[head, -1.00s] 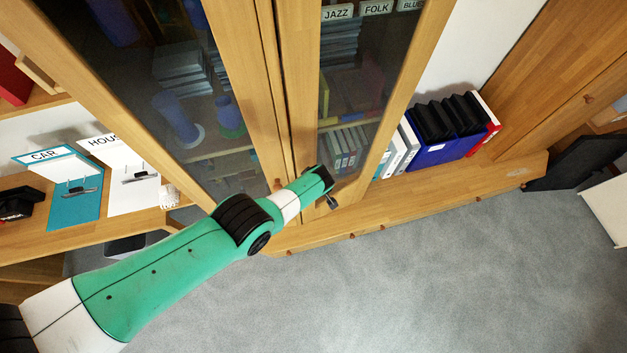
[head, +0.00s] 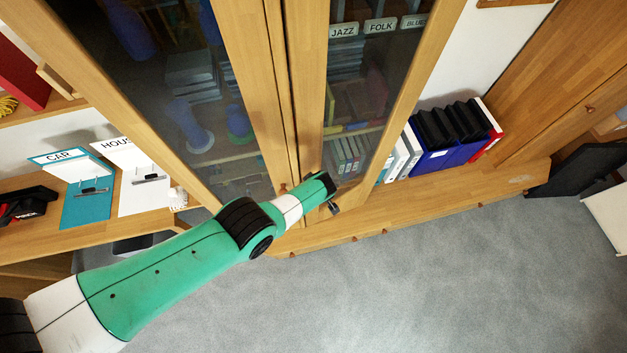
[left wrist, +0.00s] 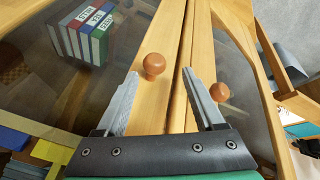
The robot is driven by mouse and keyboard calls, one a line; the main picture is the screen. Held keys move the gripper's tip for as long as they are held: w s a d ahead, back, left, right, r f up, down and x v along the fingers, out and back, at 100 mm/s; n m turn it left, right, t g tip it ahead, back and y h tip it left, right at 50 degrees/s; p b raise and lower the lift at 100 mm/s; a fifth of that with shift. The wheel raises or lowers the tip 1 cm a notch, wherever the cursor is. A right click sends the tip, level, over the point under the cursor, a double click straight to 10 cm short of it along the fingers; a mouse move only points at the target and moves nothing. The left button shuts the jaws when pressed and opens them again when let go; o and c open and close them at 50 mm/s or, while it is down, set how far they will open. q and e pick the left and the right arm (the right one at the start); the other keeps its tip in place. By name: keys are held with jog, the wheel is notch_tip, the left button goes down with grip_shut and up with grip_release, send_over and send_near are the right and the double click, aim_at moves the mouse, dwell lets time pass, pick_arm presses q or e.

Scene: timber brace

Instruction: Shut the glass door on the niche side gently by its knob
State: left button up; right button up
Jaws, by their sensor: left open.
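A tall wooden cabinet has two glass doors side by side. The right one (head: 437,45) stands next to the open niche with binders; the left one (head: 258,85) is beside it. How far either stands ajar I cannot tell. In the left wrist view the doors' sides are swapped: the niche-side door's round wooden knob (left wrist: 153,65) is just beyond and between my fingertips, apparently untouched. The other door's knob (left wrist: 220,92) is right of the right finger. My left gripper (head: 331,194) is open and empty at the doors' lower part. My right gripper is out of view.
Binders (head: 455,135) stand in the niche on a wooden ledge. A desk (head: 110,225) with clipboards is at the left. A dark panel (head: 575,170) leans at the right. The grey carpet (head: 430,280) in front is clear.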

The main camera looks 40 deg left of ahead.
pick_arm(q)
jog(key=p+v, duration=0.1)
jog(key=v, duration=0.7)
jog(key=shift+s+r, duration=0.25)
jog(key=shift+s, duration=0.05)
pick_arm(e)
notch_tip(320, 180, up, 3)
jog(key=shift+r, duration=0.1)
